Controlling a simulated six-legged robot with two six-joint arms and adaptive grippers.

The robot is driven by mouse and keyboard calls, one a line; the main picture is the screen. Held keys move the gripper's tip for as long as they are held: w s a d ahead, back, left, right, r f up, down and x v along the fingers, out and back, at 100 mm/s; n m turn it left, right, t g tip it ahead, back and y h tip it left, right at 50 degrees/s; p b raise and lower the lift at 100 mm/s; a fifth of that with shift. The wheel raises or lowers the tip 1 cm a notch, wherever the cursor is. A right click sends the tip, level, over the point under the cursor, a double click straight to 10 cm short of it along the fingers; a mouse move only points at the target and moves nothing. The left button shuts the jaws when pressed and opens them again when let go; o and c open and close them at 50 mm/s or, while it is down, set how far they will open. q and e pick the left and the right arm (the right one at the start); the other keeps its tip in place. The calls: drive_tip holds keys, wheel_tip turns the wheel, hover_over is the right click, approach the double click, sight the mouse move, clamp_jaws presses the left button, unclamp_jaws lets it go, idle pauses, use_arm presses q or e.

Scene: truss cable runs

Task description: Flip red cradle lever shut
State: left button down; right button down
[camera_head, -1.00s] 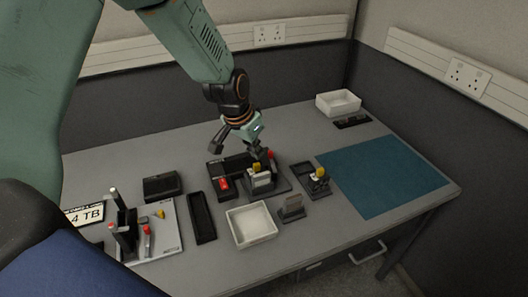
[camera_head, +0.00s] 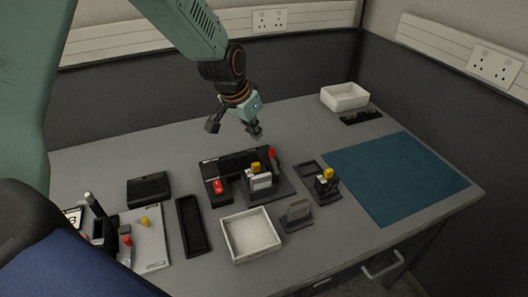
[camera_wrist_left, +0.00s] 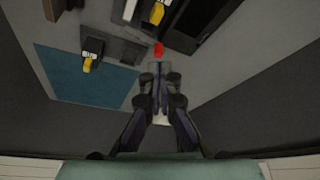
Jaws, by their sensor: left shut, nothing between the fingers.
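The cradle (camera_head: 284,190) is a dark stand in mid-table holding a pale grey block (camera_head: 261,182) with a yellow knob. A red lever end (camera_head: 272,154) shows at its back; in the wrist view the red piece (camera_wrist_left: 158,49) lies just beyond my fingers. I cannot tell if the lever is fully closed. My left gripper (camera_head: 255,131) is in the air above and behind the cradle, apart from the lever. Its fingers (camera_wrist_left: 160,95) are together and empty. My right gripper is not in view.
A second red piece (camera_head: 218,187) sits on the black unit left of the cradle. A white tray (camera_head: 250,237), black tray (camera_head: 193,227), grey-block stand (camera_head: 298,213) and yellow-knobbed stand (camera_head: 325,188) are close by. The blue mat (camera_head: 390,180) is bare.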

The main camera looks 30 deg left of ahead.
use_arm(q)
drive_tip(key=shift+s+d+r, duration=0.1)
drive_tip(key=shift+s, duration=0.1)
drive_tip(key=b+x, duration=0.2)
drive_tip(key=x, duration=0.7)
drive_tip(key=shift+w+d+f, duration=0.15)
drive_tip(key=shift+w+f, duration=0.05)
drive_tip(key=shift+f, duration=0.1)
drive_tip(key=shift+w+f, duration=0.1)
drive_tip(key=shift+f, duration=0.1)
